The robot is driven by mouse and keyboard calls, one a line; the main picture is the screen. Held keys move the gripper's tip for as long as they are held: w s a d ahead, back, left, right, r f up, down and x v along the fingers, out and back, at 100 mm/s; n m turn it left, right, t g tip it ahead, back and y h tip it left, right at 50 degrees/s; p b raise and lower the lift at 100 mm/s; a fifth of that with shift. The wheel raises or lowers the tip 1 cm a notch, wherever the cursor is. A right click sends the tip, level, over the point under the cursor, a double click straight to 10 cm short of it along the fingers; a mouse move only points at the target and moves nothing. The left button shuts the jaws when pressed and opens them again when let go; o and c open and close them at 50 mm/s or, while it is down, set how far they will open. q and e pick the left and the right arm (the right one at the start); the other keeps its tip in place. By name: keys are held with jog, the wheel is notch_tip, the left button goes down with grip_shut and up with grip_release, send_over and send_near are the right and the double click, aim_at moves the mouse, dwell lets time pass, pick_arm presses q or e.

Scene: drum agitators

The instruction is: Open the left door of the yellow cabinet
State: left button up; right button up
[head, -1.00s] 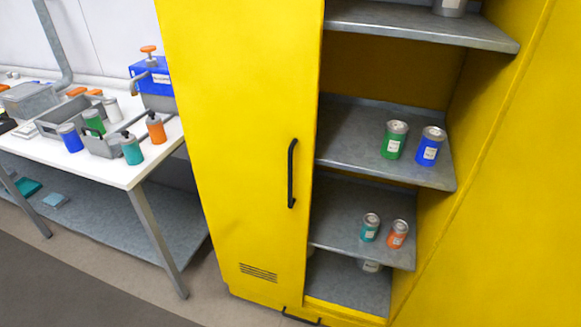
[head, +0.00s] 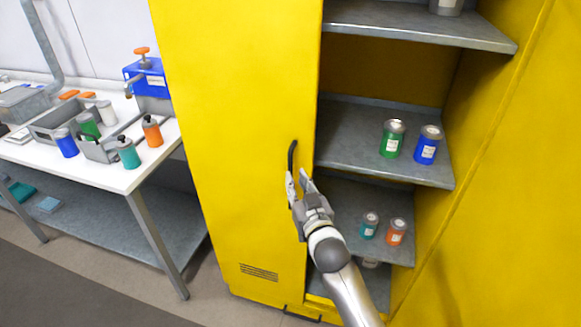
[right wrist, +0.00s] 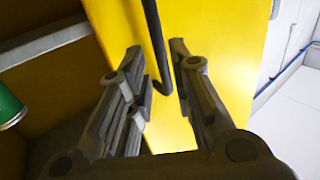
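The yellow cabinet's left door (head: 235,130) is shut; it also shows in the right wrist view (right wrist: 212,30). Its black bar handle (head: 292,153) stands upright near the door's right edge. My right gripper (head: 298,175) is open at the lower part of the handle and hides that part in the head view. In the right wrist view my open fingers (right wrist: 155,52) are on either side of the handle (right wrist: 153,40), with a gap to each finger. My left gripper is not in view.
The cabinet's right half is open, with grey shelves (head: 350,130) holding a green can (head: 392,140), a blue can (head: 427,146), a teal can (head: 369,226) and an orange can (head: 396,233). A white table (head: 120,178) with bottles and bins stands left. Grey floor is clear in front.

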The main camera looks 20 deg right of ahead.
aim_at(290, 169)
jog(key=shift+w+p, duration=0.4)
jog(key=shift+w, duration=2.55)
jog(key=shift+c, duration=0.5)
grip_shut()
